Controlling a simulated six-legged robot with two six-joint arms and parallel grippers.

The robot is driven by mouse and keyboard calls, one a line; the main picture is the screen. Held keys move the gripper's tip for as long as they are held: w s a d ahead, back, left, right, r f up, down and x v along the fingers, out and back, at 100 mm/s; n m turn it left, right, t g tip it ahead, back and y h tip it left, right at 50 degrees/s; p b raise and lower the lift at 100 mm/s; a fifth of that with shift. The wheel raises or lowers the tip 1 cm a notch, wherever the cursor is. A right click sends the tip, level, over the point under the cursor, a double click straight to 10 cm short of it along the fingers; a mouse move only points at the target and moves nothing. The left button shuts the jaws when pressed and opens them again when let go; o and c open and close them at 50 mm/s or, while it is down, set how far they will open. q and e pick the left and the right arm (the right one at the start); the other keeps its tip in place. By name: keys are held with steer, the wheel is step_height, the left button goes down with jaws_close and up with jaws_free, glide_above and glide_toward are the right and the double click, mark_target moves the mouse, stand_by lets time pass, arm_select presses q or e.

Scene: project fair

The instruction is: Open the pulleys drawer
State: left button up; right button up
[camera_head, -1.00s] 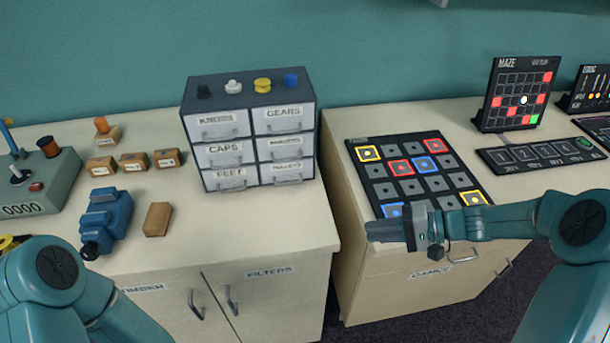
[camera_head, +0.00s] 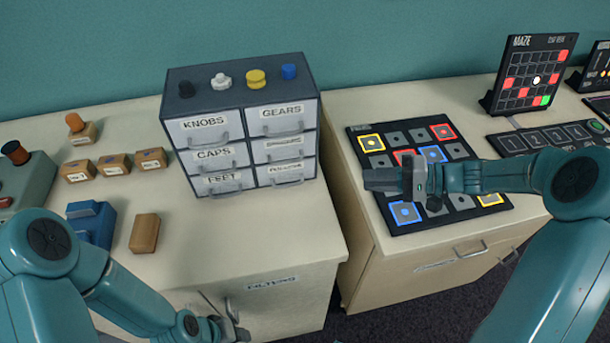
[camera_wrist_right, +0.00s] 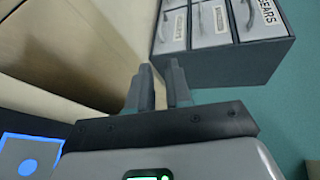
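The small grey drawer cabinet (camera_head: 240,100) stands on the left counter with its drawers closed. The pulleys drawer (camera_head: 286,172) seems to be the bottom right one; its label is small and blurred. Its handle (camera_head: 289,182) is a grey bar. My right gripper (camera_head: 368,181) is right of the cabinet, above the button board, apart from the drawer. In the right wrist view its two fingers (camera_wrist_right: 160,88) stand apart with nothing between them, and the cabinet (camera_wrist_right: 262,62) is beyond them. My left gripper (camera_head: 215,318) is low by the counter's front, partly hidden by its arm.
A button board (camera_head: 470,203) with coloured squares lies on the right counter (camera_head: 400,255). A gap separates it from the left counter (camera_head: 290,235). Small labelled boxes (camera_head: 114,164), a brown block (camera_head: 145,233) and a blue device (camera_head: 92,222) lie left of the cabinet.

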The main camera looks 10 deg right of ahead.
mark_target(308, 192)
steer(key=x, duration=1.5)
steer(key=shift+s+a+f, duration=0.1)
steer(key=shift+a, duration=0.25)
steer(key=shift+a, duration=0.1)
jaws_close()
steer(key=shift+f, duration=0.1)
stand_by(0.4)
